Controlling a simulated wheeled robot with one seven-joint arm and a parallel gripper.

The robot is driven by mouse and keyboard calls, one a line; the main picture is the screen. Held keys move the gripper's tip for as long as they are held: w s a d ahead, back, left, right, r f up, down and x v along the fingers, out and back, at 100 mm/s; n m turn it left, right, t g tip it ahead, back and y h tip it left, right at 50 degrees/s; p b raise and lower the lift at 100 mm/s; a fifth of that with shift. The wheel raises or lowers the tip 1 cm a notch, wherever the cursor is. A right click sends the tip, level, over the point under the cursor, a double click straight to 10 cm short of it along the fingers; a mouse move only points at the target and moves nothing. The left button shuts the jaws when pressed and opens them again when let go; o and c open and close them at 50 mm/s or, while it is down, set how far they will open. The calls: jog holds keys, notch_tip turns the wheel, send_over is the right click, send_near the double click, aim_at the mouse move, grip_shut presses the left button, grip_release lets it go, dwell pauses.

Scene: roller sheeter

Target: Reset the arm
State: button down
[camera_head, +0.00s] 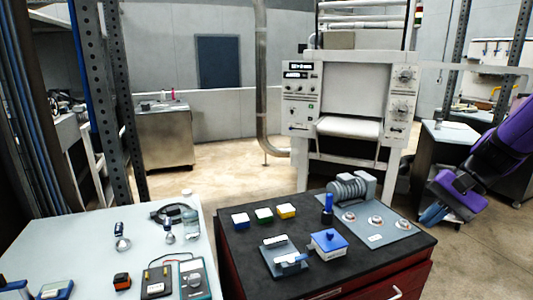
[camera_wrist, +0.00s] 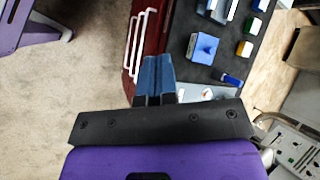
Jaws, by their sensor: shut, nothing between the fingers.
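My purple arm comes in from the right in the head view, with my gripper (camera_head: 433,214) hanging at the right, beyond the right edge of the dark-topped cabinet (camera_head: 243,256). In the wrist view my gripper (camera_wrist: 155,64) has its two blue fingers pressed together with nothing between them. In that view the fingers point toward the red side and white handles (camera_wrist: 138,42) of the cabinet. The gripper appears clear of the objects on the cabinet top.
The cabinet top holds a blue box (camera_head: 328,244), several coloured blocks (camera_head: 264,214), a motor-like unit (camera_head: 352,187) and a grey panel (camera_head: 376,238). A white sheeter machine (camera_head: 349,100) stands behind. A light table (camera_head: 60,245) with instruments is at left.

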jog(key=s+a+r+n+t+h, duration=0.1)
jog(key=s+r+n+t+h, duration=0.1)
jog(key=s, duration=0.6)
jog(key=s+a+r+n+t+h, duration=0.2)
jog(key=s+r+n+h, duration=0.3)
jog(key=s+r, duration=0.3)
jog(key=shift+a+r+n+t, duration=0.2)
jog(key=shift+r+n+t, duration=0.2)
jog(key=shift+r+t, duration=0.3)
jog(key=shift+a, duration=0.1)
